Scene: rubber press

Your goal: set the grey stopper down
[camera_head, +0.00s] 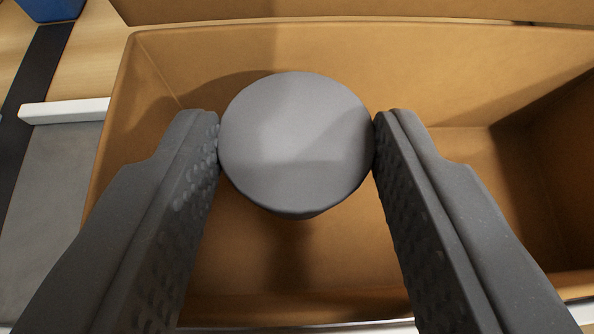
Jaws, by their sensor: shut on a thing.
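The grey stopper (297,142) shows as a smooth round grey top in the middle of the view. My gripper (297,135) is shut on it, with one dark textured finger touching its left side and the other its right side. The stopper is above an orange-brown open box (450,70), inside the outline of its rim. A shadow lies on the box floor below the stopper. The stopper's underside is hidden, and I cannot tell how high it is above the floor.
The box walls rise at the back, left and right. The visible box floor is bare. A white bar (65,111) and a grey surface (50,200) lie left of the box. A blue object (50,8) is at the top left, beside a dark strip (38,65).

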